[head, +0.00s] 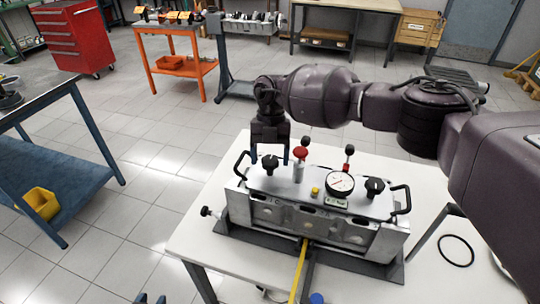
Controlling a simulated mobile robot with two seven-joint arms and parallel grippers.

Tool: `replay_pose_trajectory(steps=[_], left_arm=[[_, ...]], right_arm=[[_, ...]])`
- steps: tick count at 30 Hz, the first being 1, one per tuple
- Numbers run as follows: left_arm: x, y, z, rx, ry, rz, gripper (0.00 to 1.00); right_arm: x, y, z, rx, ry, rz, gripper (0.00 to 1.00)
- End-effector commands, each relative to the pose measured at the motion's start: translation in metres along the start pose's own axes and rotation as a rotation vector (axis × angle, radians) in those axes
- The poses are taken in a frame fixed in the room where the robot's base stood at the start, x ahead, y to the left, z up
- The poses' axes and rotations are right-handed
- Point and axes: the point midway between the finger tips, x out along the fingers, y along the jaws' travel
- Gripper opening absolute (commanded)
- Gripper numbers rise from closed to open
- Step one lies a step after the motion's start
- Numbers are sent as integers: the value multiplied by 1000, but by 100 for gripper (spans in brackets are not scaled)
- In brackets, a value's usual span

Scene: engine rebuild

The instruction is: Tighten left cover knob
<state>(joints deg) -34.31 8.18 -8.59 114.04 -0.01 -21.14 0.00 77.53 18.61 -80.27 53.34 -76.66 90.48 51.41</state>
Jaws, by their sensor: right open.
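The left cover knob (269,162) is a black lobed knob standing on the left part of a silver cover plate (315,190) on a metal block. My right gripper (270,158), whose arm comes in from the right, points down over this knob. It is open, with one blue-tipped finger on each side of the knob in the picture. I cannot tell whether the fingers touch it. The matching right knob (375,186) stands clear on the plate.
A dial gauge (340,184), a red-topped clamp (300,153), a yellow button (315,191) and black side handles (401,200) crowd the plate. A black ring (456,250) lies on the white table (190,240). The table's left part is clear.

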Motion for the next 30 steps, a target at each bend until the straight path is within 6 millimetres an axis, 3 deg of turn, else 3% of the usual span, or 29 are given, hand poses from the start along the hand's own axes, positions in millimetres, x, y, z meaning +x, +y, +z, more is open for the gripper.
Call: replay_pose_trajectory(steps=[7,21,30], left_arm=[[2,0,4,0,-2,0,38],[7,2,20,0,-12,0,38],[8,2,22,-1,-14,0,38]], right_arm=[[-18,0,1,1,-3,1,72],[-94,0,1,1,-1,1,72],[-108,0,0,0,0,0,72]])
